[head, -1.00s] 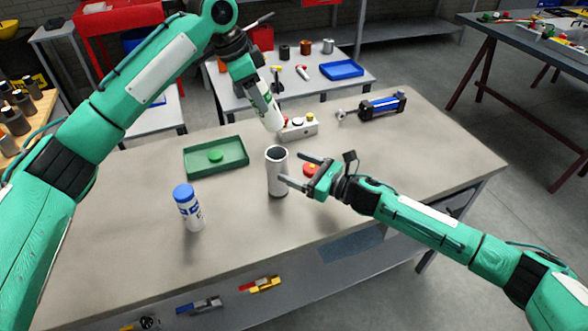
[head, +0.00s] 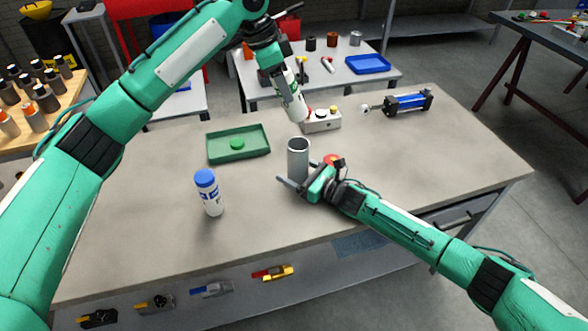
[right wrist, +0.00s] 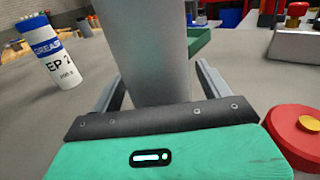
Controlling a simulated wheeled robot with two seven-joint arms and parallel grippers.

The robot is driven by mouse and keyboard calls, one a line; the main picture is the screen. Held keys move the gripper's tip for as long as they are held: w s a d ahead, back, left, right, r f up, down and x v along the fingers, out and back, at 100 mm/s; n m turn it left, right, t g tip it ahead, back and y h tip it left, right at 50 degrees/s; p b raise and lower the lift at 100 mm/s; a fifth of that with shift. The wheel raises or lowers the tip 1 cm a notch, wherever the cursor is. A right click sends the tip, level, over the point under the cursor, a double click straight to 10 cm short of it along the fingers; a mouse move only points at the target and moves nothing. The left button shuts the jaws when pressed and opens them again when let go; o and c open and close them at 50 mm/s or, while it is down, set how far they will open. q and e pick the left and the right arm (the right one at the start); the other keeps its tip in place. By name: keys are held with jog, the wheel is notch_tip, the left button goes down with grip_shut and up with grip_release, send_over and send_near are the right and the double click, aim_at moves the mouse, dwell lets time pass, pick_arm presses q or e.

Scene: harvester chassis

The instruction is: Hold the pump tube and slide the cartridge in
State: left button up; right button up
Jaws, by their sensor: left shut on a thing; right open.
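The pump tube (head: 298,155), a grey open-topped cylinder, stands upright on the bench. In the right wrist view the tube (right wrist: 146,50) stands between my right gripper's fingers, with a gap visible on the right side. My right gripper (head: 296,186) is open low around the tube. My left gripper (head: 284,78) is shut on a white cartridge with green marking (head: 293,107). The cartridge is tilted, above and behind the tube, with its lower end apart from the tube's mouth.
A blue-capped grease cartridge (head: 209,193) stands left of the tube. A green tray (head: 222,158) holds a green cap. A red round thing (head: 333,159) lies close right of the tube. A button box (head: 321,122) and blue cylinder (head: 408,103) lie behind. The left front bench is clear.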

aim_at(298, 96)
jog(key=shift+w+a, duration=0.15)
jog(key=shift+a, duration=0.05)
jog(key=c, duration=1.5)
pick_arm(q)
jog(key=shift+d, duration=0.1)
jog(key=d+f+y, duration=0.2)
jog(key=shift+w+d+f+g+y, duration=0.2)
jog(key=shift+d+f+g+y, duration=0.1)
jog(key=shift+d+y, duration=0.1)
jog(key=shift+w+d+f+y, duration=0.1)
jog(key=shift+d+f+y, duration=0.15)
jog(key=shift+y, duration=0.25)
jog(key=shift+a+f, duration=0.1)
jog(key=shift+f, duration=0.1)
